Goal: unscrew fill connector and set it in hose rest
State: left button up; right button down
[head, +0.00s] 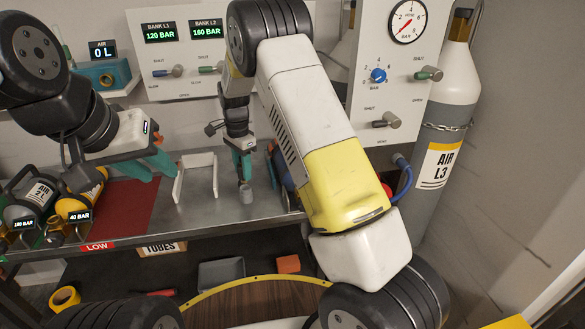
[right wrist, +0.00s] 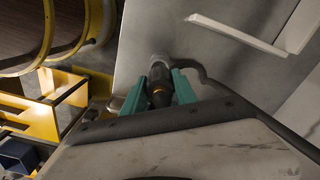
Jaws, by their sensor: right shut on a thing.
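My right gripper (head: 244,168) is shut on the fill connector (head: 245,194), low over the grey bench. My left gripper (head: 152,168) is open and empty over the red mat's back edge.
Cylinders with pressure displays (head: 40,193) lie at the left beside a red mat (head: 125,210). A gauge panel (head: 390,70) and a tall air cylinder (head: 445,120) stand at the right. My right arm hides the bench's right part. Bare bench (head: 215,218) lies in front of the bracket.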

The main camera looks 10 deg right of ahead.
jog(key=shift+f, duration=1.75)
jog(key=c, duration=0.9)
grip_release()
jog(key=shift+r, duration=4)
jog(key=s+d+r+n+t+y, duration=0.1)
jog(key=s+d+r+n, duration=0.2)
jog(key=s+d+r, duration=0.4)
jog(key=s+d+r+n+t+y, duration=0.1)
jog(key=s+d+r+n, duration=0.15)
jog(key=s+r, duration=0.55)
jog(key=s+d+r+n+t, duration=0.2)
jog(key=s+n, duration=0.1)
jog(key=s, duration=0.5)
jog(key=s+d+r+n+t, duration=0.2)
jog(key=s+d+n, duration=0.1)
jog(key=s, duration=0.6)
jog(key=shift+d+r+n, duration=0.25)
jog(key=shift+d+n, duration=0.05)
jog(key=shift+n, duration=0.05)
